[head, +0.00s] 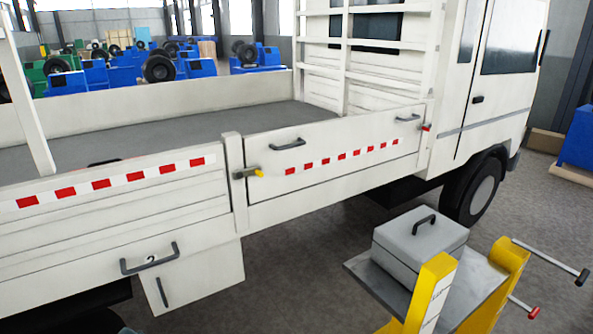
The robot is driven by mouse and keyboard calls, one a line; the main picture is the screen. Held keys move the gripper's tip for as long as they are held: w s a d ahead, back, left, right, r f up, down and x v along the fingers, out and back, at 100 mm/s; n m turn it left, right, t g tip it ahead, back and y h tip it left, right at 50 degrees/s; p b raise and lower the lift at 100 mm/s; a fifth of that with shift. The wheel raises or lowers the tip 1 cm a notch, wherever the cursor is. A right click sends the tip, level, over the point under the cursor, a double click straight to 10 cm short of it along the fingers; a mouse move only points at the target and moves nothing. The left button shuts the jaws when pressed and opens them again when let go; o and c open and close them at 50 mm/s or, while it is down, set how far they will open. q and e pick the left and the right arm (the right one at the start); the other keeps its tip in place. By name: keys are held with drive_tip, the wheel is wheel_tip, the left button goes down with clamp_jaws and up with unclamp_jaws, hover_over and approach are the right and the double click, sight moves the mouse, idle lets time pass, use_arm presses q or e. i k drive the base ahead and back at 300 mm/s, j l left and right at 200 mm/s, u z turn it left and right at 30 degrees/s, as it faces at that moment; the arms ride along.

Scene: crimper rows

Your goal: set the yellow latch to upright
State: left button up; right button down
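The yellow latch (259,173) is a small yellow-tipped handle on a grey metal fitting. It sits at the left end of the truck's drop-side panel (330,172), beside the post (236,185). The yellow tip points to the right, roughly level and a little downward, not upright. A second latch with a red tip (426,127) is at the panel's right end, near the cab. The panel is up and looks closed. Neither of my grippers shows in the head view.
A yellow cart (430,290) with a grey handled box (418,240) and levers stands at the front right. The truck cab (495,75) is at the right. Grey floor (310,270) is clear between truck and cart. Blue machines (195,68) stand far behind.

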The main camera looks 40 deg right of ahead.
sight(238, 174)
drive_tip(key=i+l+z, duration=0.1)
drive_tip(key=i+z, duration=0.15)
drive_tip(key=i, duration=0.25)
drive_tip(key=i+z, duration=0.3)
drive_tip(key=i, duration=0.2)
